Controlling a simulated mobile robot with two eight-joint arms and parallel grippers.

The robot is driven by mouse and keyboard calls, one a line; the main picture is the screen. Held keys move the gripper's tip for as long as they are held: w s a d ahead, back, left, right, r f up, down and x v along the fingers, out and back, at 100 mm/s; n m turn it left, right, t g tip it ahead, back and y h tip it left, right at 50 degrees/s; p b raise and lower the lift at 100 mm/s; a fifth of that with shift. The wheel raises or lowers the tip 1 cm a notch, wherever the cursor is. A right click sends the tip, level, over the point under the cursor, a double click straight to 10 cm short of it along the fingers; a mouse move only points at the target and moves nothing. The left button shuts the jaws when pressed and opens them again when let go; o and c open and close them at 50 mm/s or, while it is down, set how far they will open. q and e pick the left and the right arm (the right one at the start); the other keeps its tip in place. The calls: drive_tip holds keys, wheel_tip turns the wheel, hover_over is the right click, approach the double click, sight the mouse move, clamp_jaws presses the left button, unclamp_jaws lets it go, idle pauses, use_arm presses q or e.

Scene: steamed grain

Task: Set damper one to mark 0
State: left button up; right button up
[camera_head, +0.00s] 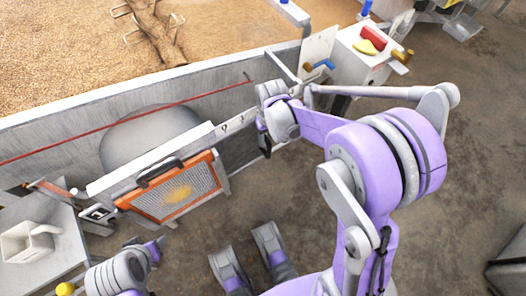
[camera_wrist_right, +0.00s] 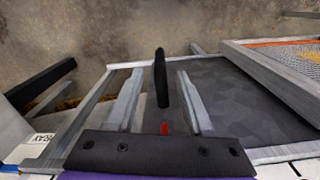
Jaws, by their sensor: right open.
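My right gripper (camera_head: 265,140) is at the right end of this rail. In the right wrist view, its two pale fingers (camera_wrist_right: 158,88) stand apart, with an upright black handle (camera_wrist_right: 161,78) showing between them; I cannot tell whether they touch it. A dark plate (camera_wrist_right: 235,100) lies beside the handle, and a small red mark (camera_wrist_right: 164,128) shows near it. My left gripper (camera_head: 155,246) is low at the left, its jaws unclear.
An orange-framed mesh screen (camera_head: 140,200) with a black handle (camera_head: 160,171) stands left of my right gripper. A red rod (camera_head: 130,122) runs along the grain bin wall (camera_head: 60,125). A white stand (camera_head: 352,60) is at the upper right. Open floor lies at the lower right.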

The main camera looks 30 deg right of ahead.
sight(269, 152)
wheel_tip(269, 152, down, 9)
drive_tip(key=b, duration=0.2)
drive_tip(key=shift+f+b, duration=0.2)
drive_tip(key=shift+b, duration=0.15)
drive_tip(key=shift+c, duration=0.2)
clamp_jaws()
idle(1.0)
